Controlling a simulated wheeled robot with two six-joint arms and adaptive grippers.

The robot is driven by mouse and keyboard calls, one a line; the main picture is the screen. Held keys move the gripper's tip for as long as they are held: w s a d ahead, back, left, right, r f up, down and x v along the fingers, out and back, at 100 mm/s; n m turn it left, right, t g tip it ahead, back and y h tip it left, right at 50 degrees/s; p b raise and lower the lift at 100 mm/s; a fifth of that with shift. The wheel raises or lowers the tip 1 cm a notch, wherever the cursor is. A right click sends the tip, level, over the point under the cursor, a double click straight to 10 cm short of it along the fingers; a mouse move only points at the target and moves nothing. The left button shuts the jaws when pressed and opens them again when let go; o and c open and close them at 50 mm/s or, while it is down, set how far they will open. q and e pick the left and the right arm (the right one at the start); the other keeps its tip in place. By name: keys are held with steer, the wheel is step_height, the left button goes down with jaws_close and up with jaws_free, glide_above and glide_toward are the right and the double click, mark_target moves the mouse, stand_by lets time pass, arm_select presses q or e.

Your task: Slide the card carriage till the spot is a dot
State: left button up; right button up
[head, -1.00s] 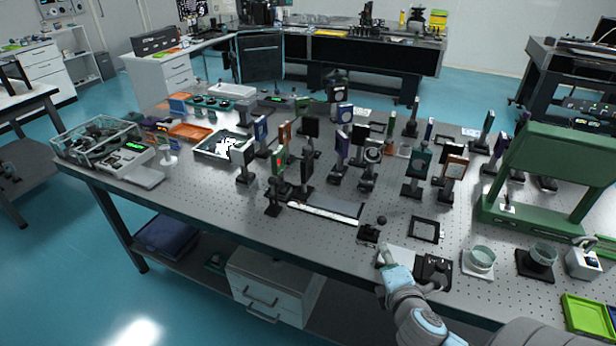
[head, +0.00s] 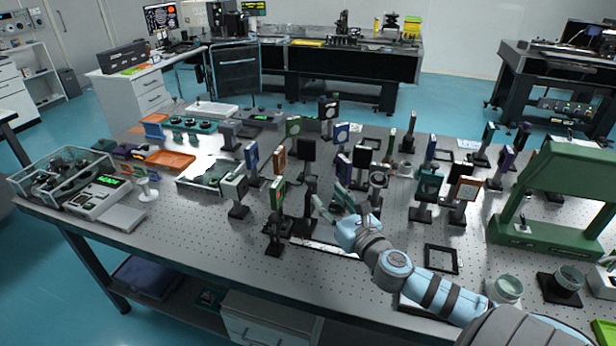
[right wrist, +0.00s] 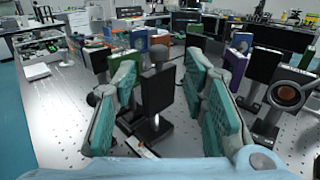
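A black square card on a post (head: 311,190) stands at the left end of a low rail with a pale scale strip (head: 325,247) near the table's front. My right gripper (head: 332,202) is just right of this card, open. In the right wrist view a black card (right wrist: 158,90) shows between the spread fingers of the gripper (right wrist: 162,80), with gaps on both sides. A green-framed plate with a small orange-red mark (head: 278,192) stands left of the card. I cannot make out the shape of any spot on a card. My left gripper is not in view.
Several post-mounted optics crowd the table behind and right of the gripper, including a round-apertured mount (right wrist: 288,96). A black square frame (head: 441,260) lies flat to the right. The perforated table (head: 170,240) is clear at front left. A green stand (head: 550,235) is at right.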

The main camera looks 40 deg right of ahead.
mark_target(311, 179)
steer(key=w, duration=0.3)
steer(key=w+d+p, duration=0.1)
steer(key=w, duration=0.2)
steer(key=w+p, duration=0.1)
steer(key=w, duration=0.3)
steer(key=shift+d+f, duration=0.1)
steer(key=shift+d, duration=0.2)
steer(key=shift+s, duration=0.25)
steer(key=shift+c, duration=0.8)
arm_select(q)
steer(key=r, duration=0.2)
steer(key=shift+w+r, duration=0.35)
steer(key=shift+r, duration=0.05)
arm_select(e)
jaws_close()
